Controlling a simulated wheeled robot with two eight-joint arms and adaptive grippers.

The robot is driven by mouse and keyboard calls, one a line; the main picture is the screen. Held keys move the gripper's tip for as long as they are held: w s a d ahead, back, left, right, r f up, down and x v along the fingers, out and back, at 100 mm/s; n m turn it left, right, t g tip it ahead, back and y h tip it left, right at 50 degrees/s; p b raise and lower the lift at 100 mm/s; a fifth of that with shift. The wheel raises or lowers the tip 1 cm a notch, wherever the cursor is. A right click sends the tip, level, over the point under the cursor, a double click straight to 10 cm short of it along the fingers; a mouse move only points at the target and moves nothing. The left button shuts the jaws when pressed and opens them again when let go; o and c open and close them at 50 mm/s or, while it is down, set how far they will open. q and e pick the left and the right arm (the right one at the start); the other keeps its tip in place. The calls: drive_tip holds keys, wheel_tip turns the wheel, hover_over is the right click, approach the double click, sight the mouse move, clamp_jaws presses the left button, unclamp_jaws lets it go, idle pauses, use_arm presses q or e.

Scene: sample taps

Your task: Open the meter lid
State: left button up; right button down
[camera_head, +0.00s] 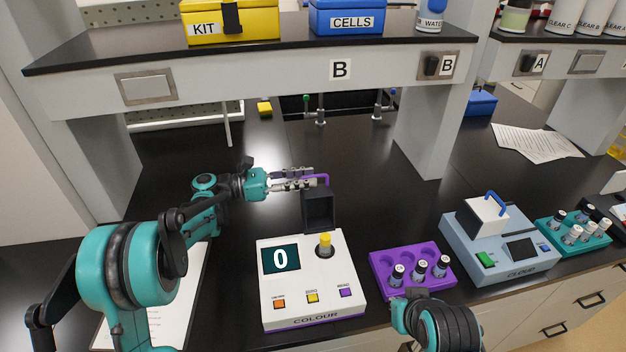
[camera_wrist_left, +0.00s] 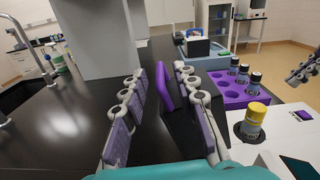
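The white colour meter (camera_head: 345,295) stands on the bench with "0" on its display. Its dark lid (camera_head: 318,212) stands upright at the meter's back, open; it also shows in the left wrist view (camera_wrist_left: 181,132). The lid's purple handle (camera_head: 325,179) is at its top. A yellow-capped vial (camera_head: 325,243) stands in the uncovered well. My left gripper (camera_head: 312,179) is at the handle. In the left wrist view the handle (camera_wrist_left: 164,86) lies between its open fingers (camera_wrist_left: 160,110), with gaps visible. My right gripper (camera_wrist_left: 303,70) is partly visible at the right edge; its finger state is unclear.
A purple rack (camera_head: 384,282) with several vials stands right of the meter. Beyond it are a blue-grey cloud meter (camera_head: 535,262) and a teal rack (camera_head: 550,248). A shelf (camera_head: 270,70) spans above the back of the bench. The bench behind the lid is clear.

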use_arm(q)
drive_tip(key=shift+w+d, duration=0.25)
drive_tip(key=shift+d, duration=0.9)
use_arm(e)
drive_tip(key=shift+f, duration=0.3)
use_arm(q)
drive_tip(key=shift+c, duration=0.3)
clamp_jaws()
drive_tip(key=shift+s+r, duration=0.1)
